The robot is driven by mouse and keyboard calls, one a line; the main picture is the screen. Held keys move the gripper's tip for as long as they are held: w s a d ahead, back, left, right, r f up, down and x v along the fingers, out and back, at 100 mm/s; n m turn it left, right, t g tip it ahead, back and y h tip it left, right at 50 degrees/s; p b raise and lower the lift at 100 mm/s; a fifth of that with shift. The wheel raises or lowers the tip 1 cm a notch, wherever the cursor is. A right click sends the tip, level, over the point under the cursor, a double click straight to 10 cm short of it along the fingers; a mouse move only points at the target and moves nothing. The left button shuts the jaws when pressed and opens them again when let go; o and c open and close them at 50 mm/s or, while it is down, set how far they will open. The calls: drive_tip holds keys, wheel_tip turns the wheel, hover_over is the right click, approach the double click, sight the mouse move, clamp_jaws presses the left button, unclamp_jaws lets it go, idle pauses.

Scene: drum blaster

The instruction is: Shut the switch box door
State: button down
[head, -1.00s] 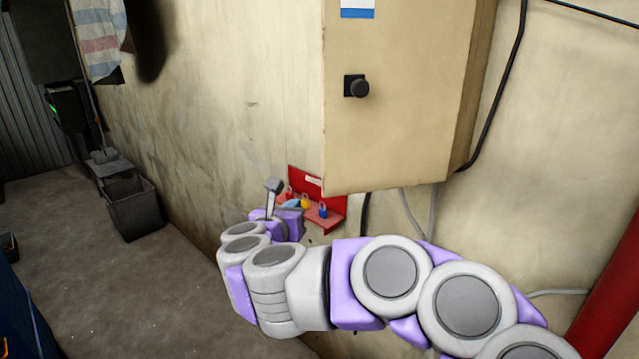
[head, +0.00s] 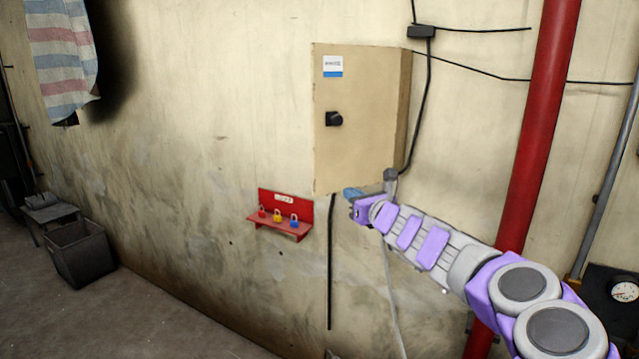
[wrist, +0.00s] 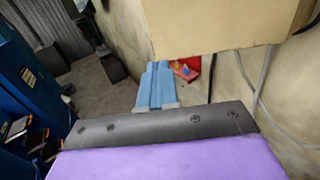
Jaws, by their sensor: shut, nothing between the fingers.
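The switch box is a tan box on the wall. Its door (head: 355,150) has a black knob (head: 334,119) and a white-and-blue label. The door's left edge looks nearer than its right edge, so it appears swung out from the wall, hinged at the right; the inside is hidden. The box side (head: 405,105) shows as a darker strip. My gripper (head: 352,193) is at the door's lower edge, below the knob; contact cannot be told. In the wrist view its blue fingers (wrist: 156,85) are together and empty, with the tan panel (wrist: 215,25) above right.
A red shelf (head: 280,226) with padlocks is on the wall below left. A red pipe (head: 540,120) and cables run at the right. A grey bin (head: 82,255) stands on the floor at left. Blue furniture (wrist: 30,85) is at the wrist view's left.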

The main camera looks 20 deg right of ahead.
approach(320, 174)
drive_tip(key=w, duration=0.1)
drive_tip(key=w+p, duration=0.1)
drive_tip(key=w, duration=0.1)
drive_tip(key=w+p, duration=0.1)
drive_tip(key=shift+w+a, duration=0.3)
drive_tip(key=shift+a, duration=0.05)
drive_tip(key=shift+w+d, duration=0.1)
drive_tip(key=shift+w, duration=0.6)
drive_tip(key=shift+w+d+f, duration=0.1)
drive_tip(key=shift+w+d, duration=0.25)
drive_tip(key=shift+w, duration=0.15)
drive_tip(key=shift+a, duration=0.45)
drive_tip(key=shift+w, duration=0.1)
